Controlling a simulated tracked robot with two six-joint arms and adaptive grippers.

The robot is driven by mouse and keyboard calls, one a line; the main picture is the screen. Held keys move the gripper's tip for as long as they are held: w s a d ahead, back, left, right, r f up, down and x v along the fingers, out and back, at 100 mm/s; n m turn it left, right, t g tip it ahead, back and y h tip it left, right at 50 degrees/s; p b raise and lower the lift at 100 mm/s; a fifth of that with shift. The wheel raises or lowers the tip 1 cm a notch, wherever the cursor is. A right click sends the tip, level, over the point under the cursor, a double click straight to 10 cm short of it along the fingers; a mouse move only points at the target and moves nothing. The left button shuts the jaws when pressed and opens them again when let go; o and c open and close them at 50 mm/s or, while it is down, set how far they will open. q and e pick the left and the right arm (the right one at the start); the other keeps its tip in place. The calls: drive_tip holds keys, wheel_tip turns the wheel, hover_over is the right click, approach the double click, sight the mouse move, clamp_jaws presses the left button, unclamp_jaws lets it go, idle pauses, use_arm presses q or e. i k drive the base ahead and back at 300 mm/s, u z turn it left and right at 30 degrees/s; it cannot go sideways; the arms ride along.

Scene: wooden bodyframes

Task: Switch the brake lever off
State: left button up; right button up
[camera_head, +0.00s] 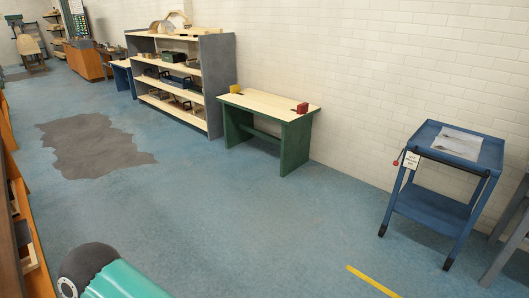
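A blue two-shelf cart (436,207) stands at the right, near the white brick wall. A small red knob (396,163) shows at the left end of its top, on what looks like a short thin lever. I cannot read whether this is the brake lever or which position it is in. A white tag (411,160) with dark print hangs beside the knob. A black bar (446,159) runs along the cart's front edge. Neither of my grippers is in view.
Crumpled pale sheets (457,143) lie on the cart. A green-legged workbench (268,104) and a grey shelf unit (216,72) line the wall. Part of a grey table (510,233) stands at the far right. The blue floor (260,220) before the cart is open, with a yellow stripe (371,281).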

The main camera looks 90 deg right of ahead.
sight(395, 163)
drive_tip(key=z, duration=0.15)
drive_tip(key=i, duration=0.25)
drive_tip(key=z, duration=2.35)
drive_tip(key=i, duration=0.2)
drive_tip(key=z, duration=1.3)
drive_tip(key=k, duration=0.35)
drive_tip(key=z, duration=0.55)
drive_tip(key=i, duration=1.4)
drive_tip(key=u, duration=0.55)
